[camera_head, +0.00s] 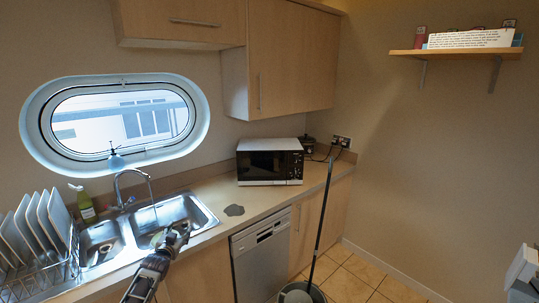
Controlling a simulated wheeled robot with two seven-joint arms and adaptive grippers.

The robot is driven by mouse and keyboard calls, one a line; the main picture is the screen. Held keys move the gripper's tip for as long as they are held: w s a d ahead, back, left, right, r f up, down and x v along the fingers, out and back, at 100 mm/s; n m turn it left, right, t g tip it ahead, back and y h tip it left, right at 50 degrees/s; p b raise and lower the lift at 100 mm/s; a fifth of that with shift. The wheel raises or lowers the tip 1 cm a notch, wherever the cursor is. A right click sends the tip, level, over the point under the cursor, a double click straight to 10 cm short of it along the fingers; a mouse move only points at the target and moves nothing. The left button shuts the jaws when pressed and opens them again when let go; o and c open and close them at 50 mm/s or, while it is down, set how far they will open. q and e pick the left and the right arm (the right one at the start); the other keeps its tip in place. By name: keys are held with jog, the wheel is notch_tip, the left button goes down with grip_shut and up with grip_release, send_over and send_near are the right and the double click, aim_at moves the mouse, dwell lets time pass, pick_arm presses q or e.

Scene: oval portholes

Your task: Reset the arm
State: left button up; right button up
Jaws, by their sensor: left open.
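My left arm comes in from the bottom of the head view. My left gripper (178,230) is over the front edge of the right sink basin, its fingers apart. I see nothing held between the fingers. A small greenish thing shows beside the gripper in the basin, too small to identify. My right gripper is not in view.
A steel double sink (190,206) with a tap (130,188) is set in the counter. A dish rack with plates (38,228) stands left, near a green bottle (82,203). A microwave (270,161) stands right. A long pole (323,220) leans from a bucket (301,291).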

pick_arm(q)
jog(key=s+d+f+g, duration=0.2)
jog(key=s+f+g, duration=0.1)
jog(key=s+f, duration=0.9)
jog(key=s+d+f+g, duration=0.15)
jog(key=s+f, duration=0.55)
jog(key=f, duration=0.9)
jog(key=s+d+f+g, duration=0.2)
jog(key=s+f+g, duration=0.1)
jog(key=s+f, duration=0.9)
jog(key=s+d+f+g, duration=0.2)
jog(key=s+f, duration=0.4)
jog(key=s, duration=0.8)
jog(key=s+d+f+g, duration=0.2)
jog(key=s+f, duration=0.5)
jog(key=s, duration=0.7)
jog(key=s+d+f+g+h, duration=0.1)
jog(key=s+f, duration=0.5)
jog(key=s, duration=0.9)
jog(key=shift+d+f+n+g, duration=0.25)
jog(key=shift+d+g, duration=0.35)
jog(key=shift+g, duration=0.55)
